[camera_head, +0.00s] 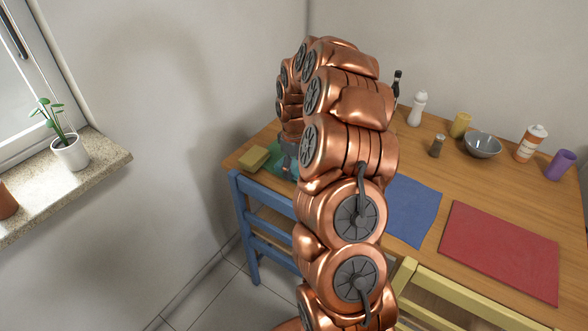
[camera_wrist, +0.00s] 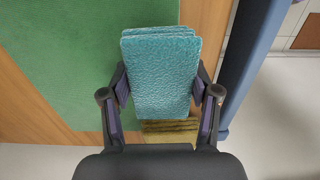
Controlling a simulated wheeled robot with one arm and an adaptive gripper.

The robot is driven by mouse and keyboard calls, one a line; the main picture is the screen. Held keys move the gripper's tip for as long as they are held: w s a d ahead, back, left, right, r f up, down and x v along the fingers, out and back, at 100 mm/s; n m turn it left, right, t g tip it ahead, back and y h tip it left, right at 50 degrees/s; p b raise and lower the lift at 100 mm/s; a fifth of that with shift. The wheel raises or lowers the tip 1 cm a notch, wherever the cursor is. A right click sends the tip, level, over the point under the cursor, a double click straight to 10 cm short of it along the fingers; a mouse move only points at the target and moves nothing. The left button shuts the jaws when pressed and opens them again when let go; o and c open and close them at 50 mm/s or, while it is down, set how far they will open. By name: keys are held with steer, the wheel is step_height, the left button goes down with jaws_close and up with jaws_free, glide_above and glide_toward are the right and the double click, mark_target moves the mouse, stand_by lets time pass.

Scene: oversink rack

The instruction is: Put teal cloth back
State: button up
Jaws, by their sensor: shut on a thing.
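The teal cloth (camera_wrist: 161,72) is a folded, textured stack in the wrist view. My gripper (camera_wrist: 160,92) is shut on it, with one finger at each side. The cloth is above the wooden table, beside and partly over the green mat (camera_wrist: 60,60); I cannot tell its exact height. In the head view my arm mostly hides my gripper (camera_head: 289,160) at the table's left end, and the cloth cannot be made out clearly. The green mat shows there only in part.
A folded olive cloth or sponge (camera_head: 254,158) lies at the table's left corner; it also shows in the wrist view (camera_wrist: 168,131). A blue chair (camera_head: 262,196) stands at that edge. A blue mat (camera_head: 412,212), a red mat (camera_head: 500,248) and a grey bowl (camera_head: 482,146) are farther right.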

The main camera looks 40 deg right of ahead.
steer(key=shift+f, duration=0.75)
steer(key=shift+f, duration=0.15)
steer(key=o, duration=1.4)
steer(key=shift+o, duration=0.2)
